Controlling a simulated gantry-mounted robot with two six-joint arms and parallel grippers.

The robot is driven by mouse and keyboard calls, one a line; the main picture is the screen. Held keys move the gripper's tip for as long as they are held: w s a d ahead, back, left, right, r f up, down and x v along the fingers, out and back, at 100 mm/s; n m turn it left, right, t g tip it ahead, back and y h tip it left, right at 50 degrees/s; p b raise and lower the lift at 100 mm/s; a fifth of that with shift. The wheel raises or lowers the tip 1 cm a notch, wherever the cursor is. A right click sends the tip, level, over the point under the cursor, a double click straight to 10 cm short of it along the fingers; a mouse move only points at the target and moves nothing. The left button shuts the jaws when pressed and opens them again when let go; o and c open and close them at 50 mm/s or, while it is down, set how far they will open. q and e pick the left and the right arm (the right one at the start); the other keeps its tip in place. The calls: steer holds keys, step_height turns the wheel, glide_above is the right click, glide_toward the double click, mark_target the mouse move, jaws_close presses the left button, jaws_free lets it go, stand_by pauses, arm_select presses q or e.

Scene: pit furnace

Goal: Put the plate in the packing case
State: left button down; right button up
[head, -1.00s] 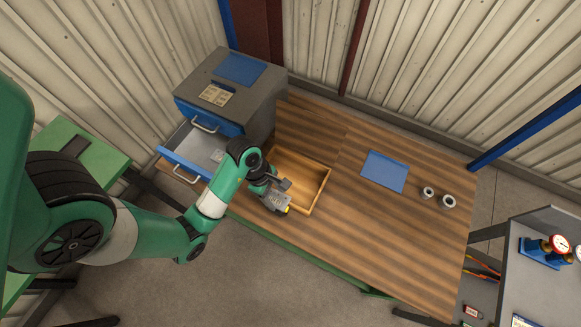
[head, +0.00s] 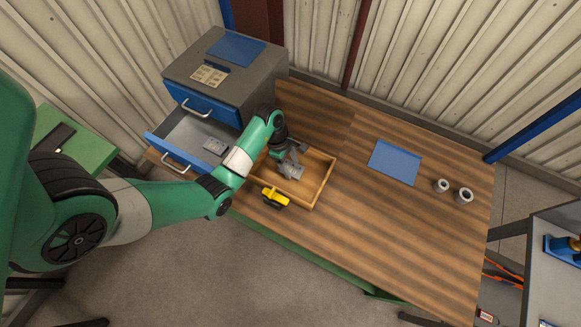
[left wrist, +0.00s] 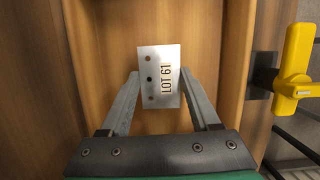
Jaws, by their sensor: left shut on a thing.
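My left gripper (head: 291,167) is over the inside of the open wooden packing case (head: 318,192) on the workbench. It is shut on a small pale metal plate (left wrist: 159,76) marked "LOT 61" with a row of dark holes. In the left wrist view the plate sits between the fingertips, with the wooden floor (left wrist: 105,40) of the case behind it. I cannot tell whether the plate touches that floor. Another small grey plate (head: 215,146) lies in the open drawer (head: 190,137) of the cabinet. My right gripper is not in view.
A yellow clamp-like part (head: 275,197) is at the case's front wall. The grey cabinet (head: 225,75) stands to the left. A blue mat (head: 395,162) and two metal rings (head: 452,190) lie to the right. The bench (head: 385,235) between is clear.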

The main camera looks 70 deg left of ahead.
arm_select(q)
steer(key=shift+s+d+f, duration=0.1)
steer(key=shift+f, duration=0.4)
steer(key=c, duration=0.6)
jaws_free()
steer(key=shift+f, duration=0.15)
steer(key=o, duration=0.5)
